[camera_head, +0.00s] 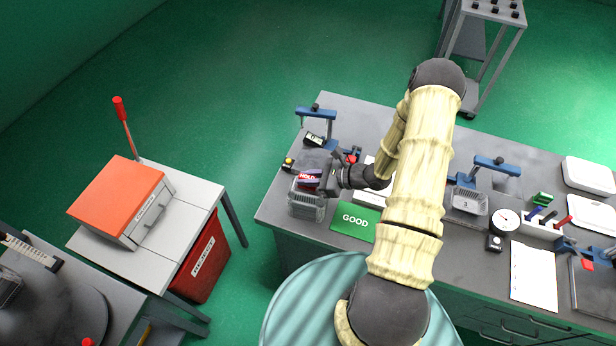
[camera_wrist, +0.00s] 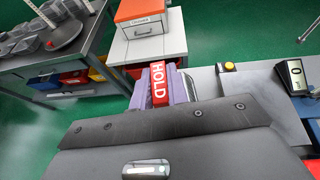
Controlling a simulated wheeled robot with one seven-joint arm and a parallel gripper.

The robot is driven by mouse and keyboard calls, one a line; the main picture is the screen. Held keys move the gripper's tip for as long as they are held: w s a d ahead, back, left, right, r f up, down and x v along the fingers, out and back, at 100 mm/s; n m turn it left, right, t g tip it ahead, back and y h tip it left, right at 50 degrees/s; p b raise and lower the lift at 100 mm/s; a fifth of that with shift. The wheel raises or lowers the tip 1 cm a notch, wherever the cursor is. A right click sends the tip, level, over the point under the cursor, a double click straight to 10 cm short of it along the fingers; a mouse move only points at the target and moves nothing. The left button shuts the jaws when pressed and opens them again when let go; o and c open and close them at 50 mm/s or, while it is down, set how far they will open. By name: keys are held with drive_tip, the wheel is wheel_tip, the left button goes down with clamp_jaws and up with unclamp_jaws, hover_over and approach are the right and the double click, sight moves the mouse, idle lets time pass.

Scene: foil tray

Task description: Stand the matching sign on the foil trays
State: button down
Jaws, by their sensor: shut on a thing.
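My gripper (camera_head: 318,180) is shut on a red sign (camera_head: 307,176) with white lettering. In the wrist view the sign (camera_wrist: 158,80) reads HOLD and sits between the purple fingers (camera_wrist: 160,92). In the head view the sign is over or just behind a clear-grey stack of foil trays (camera_head: 306,206) at the bench's left end; I cannot tell whether it touches them. A green panel reading GOOD (camera_head: 354,221) lies just right of that stack. Another foil tray (camera_head: 468,203), marked 3, is farther right, beyond my arm.
A blue-topped press (camera_head: 316,115) and a small display (camera_head: 314,140) stand behind the trays. The display (camera_wrist: 291,76) shows 0 in the wrist view. A dial gauge (camera_head: 505,220), a pen holder (camera_head: 540,226) and paper (camera_head: 533,275) occupy the right. An orange-lidded box (camera_head: 117,196) is on a separate left table.

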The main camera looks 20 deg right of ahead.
drive_tip(key=shift+f, duration=0.2)
drive_tip(key=c, duration=1.4)
unclamp_jaws()
drive_tip(key=shift+o, duration=0.2)
drive_tip(key=shift+r, duration=0.15)
drive_tip(key=shift+d+r, duration=0.1)
drive_tip(key=shift+d, duration=0.1)
drive_tip(key=b+v, duration=0.5)
drive_tip(key=v, duration=0.6)
drive_tip(key=shift+s+d, duration=0.25)
drive_tip(key=shift+w+r, duration=0.1)
